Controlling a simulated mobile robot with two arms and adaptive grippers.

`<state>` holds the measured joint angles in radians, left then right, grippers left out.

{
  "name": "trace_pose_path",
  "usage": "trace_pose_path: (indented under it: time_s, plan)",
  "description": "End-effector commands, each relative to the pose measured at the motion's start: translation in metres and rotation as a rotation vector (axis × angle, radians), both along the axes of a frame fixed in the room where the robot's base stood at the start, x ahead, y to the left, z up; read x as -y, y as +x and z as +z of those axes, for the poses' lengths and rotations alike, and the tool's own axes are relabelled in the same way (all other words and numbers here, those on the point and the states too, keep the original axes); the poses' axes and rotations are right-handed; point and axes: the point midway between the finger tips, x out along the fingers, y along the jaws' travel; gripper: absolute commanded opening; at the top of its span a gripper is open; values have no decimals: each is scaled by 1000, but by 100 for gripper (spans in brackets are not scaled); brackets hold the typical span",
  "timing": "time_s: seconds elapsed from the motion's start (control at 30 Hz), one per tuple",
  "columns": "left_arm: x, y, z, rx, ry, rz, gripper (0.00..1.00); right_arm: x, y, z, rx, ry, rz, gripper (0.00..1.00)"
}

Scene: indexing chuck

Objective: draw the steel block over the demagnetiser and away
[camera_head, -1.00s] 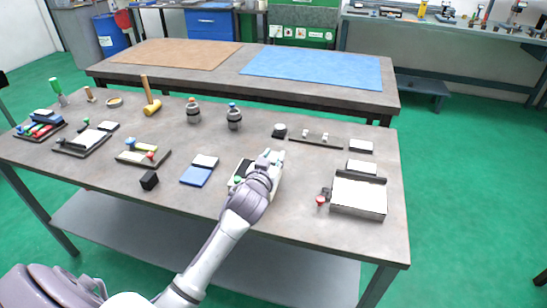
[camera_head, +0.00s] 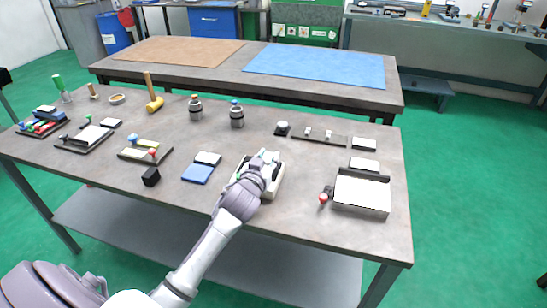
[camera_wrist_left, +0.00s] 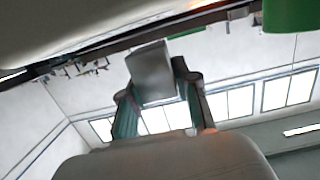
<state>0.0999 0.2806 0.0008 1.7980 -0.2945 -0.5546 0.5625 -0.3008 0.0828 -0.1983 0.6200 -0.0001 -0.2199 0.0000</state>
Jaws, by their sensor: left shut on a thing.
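My left gripper (camera_head: 264,160) is over the white demagnetiser (camera_head: 274,187) near the front middle of the table, and hides much of it. In the left wrist view the left gripper (camera_wrist_left: 160,92) is shut on the grey steel block (camera_wrist_left: 151,70), which sits between its two fingers. The head view does not show the block clearly, nor whether it touches the demagnetiser's top. My right gripper is not in view.

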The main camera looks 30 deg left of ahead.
Motion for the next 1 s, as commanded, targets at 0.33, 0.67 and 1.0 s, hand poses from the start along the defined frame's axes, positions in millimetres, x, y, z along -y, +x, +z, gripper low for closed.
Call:
trace_pose_path:
  time_s: [0.33,0.67,1.0]
  plan:
    - [-24,-6,3,3,3,1,0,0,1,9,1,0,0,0]
    - [-46,-11,3,3,2,0,0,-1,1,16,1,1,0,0]
    - [-68,-16,2,3,2,0,0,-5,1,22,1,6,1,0]
